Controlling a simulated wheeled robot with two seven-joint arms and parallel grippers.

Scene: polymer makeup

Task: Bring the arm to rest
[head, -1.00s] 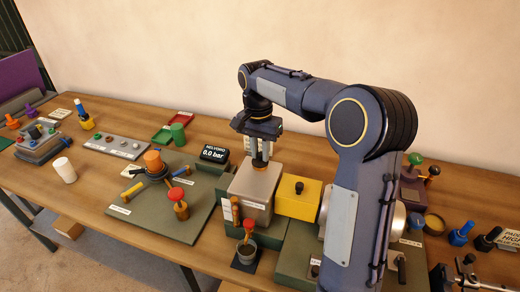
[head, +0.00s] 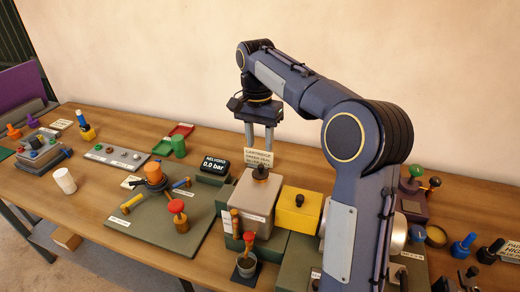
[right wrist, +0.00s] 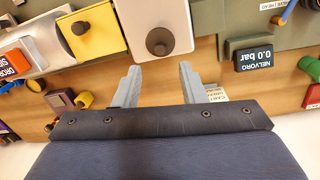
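My right arm (head: 345,200) reaches in from the right and over the bench. My right gripper (head: 259,147) hangs above and behind the light grey box with a dark knob (head: 260,173), clear of the knob. In the right wrist view the two fingers of the gripper (right wrist: 159,72) are well apart with nothing between them. The grey box (right wrist: 150,15) shows there just beyond the fingertips. My left arm and gripper are not in view.
A yellow block with a knob (head: 298,208) stands right of the grey box. A pressure display (head: 214,165) reads 0.0 bar. A small sign (head: 258,158) stands behind the box. A cup with a red-topped tool (head: 246,262) stands in front. The wall is behind.

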